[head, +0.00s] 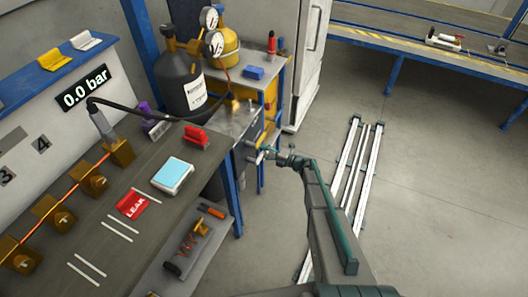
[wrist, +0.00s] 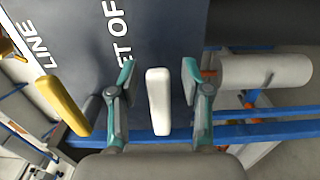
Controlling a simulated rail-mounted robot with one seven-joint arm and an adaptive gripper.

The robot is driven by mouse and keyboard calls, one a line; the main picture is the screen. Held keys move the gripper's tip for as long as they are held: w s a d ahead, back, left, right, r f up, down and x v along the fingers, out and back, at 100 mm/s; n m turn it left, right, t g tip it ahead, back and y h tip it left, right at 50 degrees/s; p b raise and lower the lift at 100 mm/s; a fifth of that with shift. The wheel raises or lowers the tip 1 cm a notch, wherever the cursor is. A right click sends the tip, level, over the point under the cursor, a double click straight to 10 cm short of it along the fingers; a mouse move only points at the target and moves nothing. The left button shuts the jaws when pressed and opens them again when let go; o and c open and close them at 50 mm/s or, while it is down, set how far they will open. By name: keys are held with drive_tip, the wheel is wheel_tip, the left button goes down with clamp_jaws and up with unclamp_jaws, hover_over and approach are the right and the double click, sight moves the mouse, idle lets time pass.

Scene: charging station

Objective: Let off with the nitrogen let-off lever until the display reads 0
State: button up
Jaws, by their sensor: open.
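The display (head: 83,88) on the white board at the left reads 0.0 bar. In the wrist view, a white lever (wrist: 158,101) stands upright in the picture before a dark panel (wrist: 85,40). The panel bears the words "LINE" and, partly cut off, "LET OF" above the white lever. A yellow lever (wrist: 62,103) is tilted, to the left under "LINE". My gripper (wrist: 157,76) is open, one finger on each side of the white lever, with a gap on both sides. In the head view my gripper (head: 272,155) is at the panel's front, too small to show details.
A dark cylinder (head: 183,78) with gauges stands behind the panel. The grey workbench (head: 170,225) at the left holds a red LEAK card (head: 132,204), a light-blue-topped device (head: 173,175) and a red clamp (head: 196,136). The floor to the right is open beyond the white rails (head: 345,170).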

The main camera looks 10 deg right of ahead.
drive_tip(key=v, duration=1.2)
idle(0.3)
drive_tip(key=s+a+f+n+g+h, duration=0.2)
drive_tip(key=s+f+n+g, duration=0.1)
drive_tip(key=s+n, duration=0.45)
drive_tip(key=s+a+f+n+g+h, duration=0.1)
drive_tip(key=s+a+f+n+g, duration=0.25)
drive_tip(key=s+n, duration=0.35)
drive_tip(key=s+a+f+n+g+h, duration=0.1)
drive_tip(key=s+f+n+g+h, duration=0.2)
drive_tip(key=s+n, duration=0.45)
drive_tip(key=s+a+n+g+h, duration=0.1)
drive_tip(key=s+n+g+h, duration=0.6)
drive_tip(key=s+n, duration=1.4)
drive_tip(key=s+h, duration=0.2)
drive_tip(key=s, duration=0.7)
drive_tip(key=shift+s, duration=0.25)
